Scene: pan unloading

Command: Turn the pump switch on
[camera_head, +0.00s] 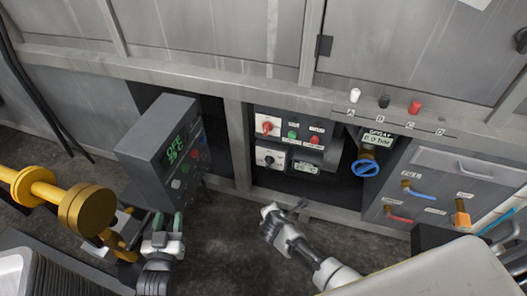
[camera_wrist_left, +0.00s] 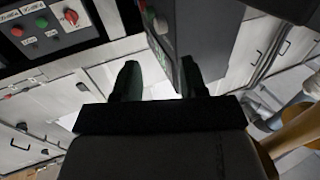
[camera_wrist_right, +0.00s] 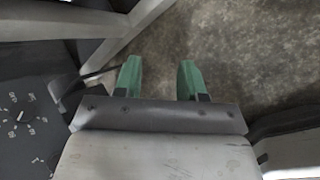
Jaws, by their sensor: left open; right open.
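A white panel (camera_head: 258,124) with a red rotary switch (camera_head: 267,126) sits in the recess of the grey cabinet. Beside it are a green button (camera_head: 292,135) and a red button (camera_head: 315,140). Below is a panel with a black dial (camera_head: 269,160). The labels are too small to read, so I cannot tell which control is the pump switch. The red switch also shows in the left wrist view (camera_wrist_left: 71,16). My left gripper (camera_head: 168,222) is open and empty, below and left of the panels. My right gripper (camera_wrist_right: 159,78) is open and empty over the floor, below the panels.
A grey control box (camera_head: 165,140) with a green display stands close to my left gripper. A yellow pipe (camera_head: 42,190) lies at the left. A gauge (camera_head: 377,138) with a blue valve wheel (camera_head: 365,168) is right of the panels. The dark floor (camera_head: 225,245) between my grippers is clear.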

